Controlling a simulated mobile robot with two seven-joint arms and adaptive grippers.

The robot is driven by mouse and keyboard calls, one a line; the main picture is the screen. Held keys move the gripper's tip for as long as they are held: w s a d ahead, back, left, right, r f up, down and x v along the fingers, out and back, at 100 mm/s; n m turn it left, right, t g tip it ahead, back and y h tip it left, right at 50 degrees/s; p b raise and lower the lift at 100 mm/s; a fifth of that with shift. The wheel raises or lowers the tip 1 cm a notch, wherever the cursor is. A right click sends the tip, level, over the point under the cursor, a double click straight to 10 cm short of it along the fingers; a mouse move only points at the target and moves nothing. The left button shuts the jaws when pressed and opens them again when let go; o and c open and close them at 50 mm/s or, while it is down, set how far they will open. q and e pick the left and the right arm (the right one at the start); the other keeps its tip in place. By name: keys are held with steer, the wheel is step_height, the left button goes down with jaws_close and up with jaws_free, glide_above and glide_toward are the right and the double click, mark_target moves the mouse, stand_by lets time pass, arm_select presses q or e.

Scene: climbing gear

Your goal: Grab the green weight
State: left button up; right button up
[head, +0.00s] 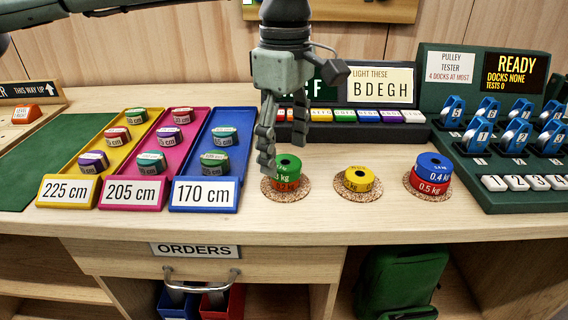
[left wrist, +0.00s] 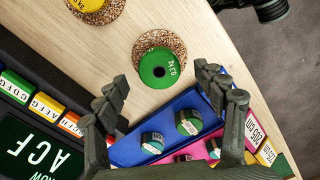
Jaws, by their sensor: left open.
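The green weight (head: 288,165) is a disc with a centre hole, stacked on a red weight (head: 286,184) on a round cork mat (head: 306,192) in the head view. In the left wrist view the green weight (left wrist: 158,68) shows from above, a little beyond the fingertips. My left gripper (head: 267,160) is open and empty, pointing down just left of the stack. In the left wrist view its fingers (left wrist: 165,80) are spread wide. I cannot tell whether a finger touches the weight.
A yellow weight (head: 358,179) and a blue-on-red stack (head: 433,173) sit on cork mats to the right. The blue 170 cm tray (head: 205,168) stands close on the left. A lettered display (head: 345,134) stands behind. Clear tabletop (head: 330,215) lies in front.

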arm_select(q)
steer(key=shift+f, duration=0.9)
steer(key=shift+c, duration=0.2)
steer(key=c, duration=1.5)
